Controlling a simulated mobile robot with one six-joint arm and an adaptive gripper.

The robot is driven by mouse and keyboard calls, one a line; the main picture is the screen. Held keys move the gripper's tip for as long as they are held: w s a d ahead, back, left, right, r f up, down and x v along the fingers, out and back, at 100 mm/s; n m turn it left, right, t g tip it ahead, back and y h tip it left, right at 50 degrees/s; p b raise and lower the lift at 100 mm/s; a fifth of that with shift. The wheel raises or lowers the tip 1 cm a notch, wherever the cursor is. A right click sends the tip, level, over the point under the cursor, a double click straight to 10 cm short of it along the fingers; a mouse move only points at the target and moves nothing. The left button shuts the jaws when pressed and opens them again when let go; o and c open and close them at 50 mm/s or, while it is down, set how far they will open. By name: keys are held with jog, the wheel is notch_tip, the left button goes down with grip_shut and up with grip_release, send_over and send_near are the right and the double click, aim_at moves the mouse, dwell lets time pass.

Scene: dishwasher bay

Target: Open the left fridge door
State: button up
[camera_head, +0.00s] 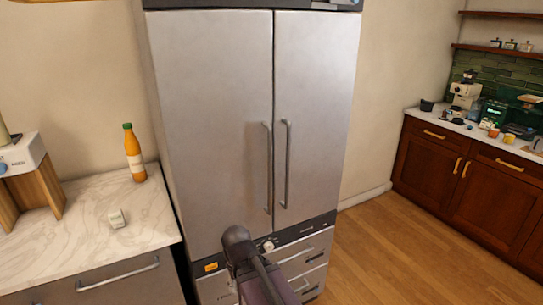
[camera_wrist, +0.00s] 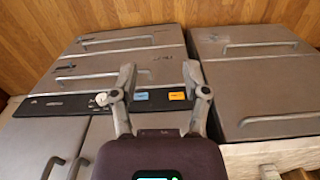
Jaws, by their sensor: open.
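The tall steel fridge has two upper doors, both shut. The left fridge door (camera_head: 210,120) has a long vertical handle (camera_head: 268,168) near the centre seam. The right door (camera_head: 315,110) has a matching handle (camera_head: 287,165) beside it. In the wrist view, the picture is turned over and the two handles show at the lower left, the left door's handle (camera_wrist: 77,168) being the nearer to my gripper. My gripper (camera_wrist: 159,80) is open and empty, apart from both handles. In the head view my arm stands in front of the lower fridge, hiding part of the drawers.
Shut drawers (camera_head: 300,262) lie below the fridge doors. A marble counter (camera_head: 85,235) with an orange bottle (camera_head: 134,155) stands at left. A dark wooden cabinet (camera_head: 430,165) stands at far right. The wooden floor (camera_head: 385,250) right of the fridge is clear.

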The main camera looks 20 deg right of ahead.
jog(key=shift+a, duration=0.3)
jog(key=w+d+r+n+t+y+p, duration=0.5)
jog(key=w+d+r+y, duration=0.4)
jog(key=w+d+r, duration=0.35)
jog(key=w+d+r+n+t+y+p, duration=0.1)
jog(key=d+r+t, duration=0.3)
jog(key=d, duration=0.5)
jog(key=w+d+r+n+t, duration=0.1)
jog(key=d+r+t, duration=0.4)
jog(key=d+r, duration=0.4)
jog(key=shift+w+y+p, duration=0.3)
jog(key=shift+y+p, duration=0.1)
jog(key=shift+w, duration=0.15)
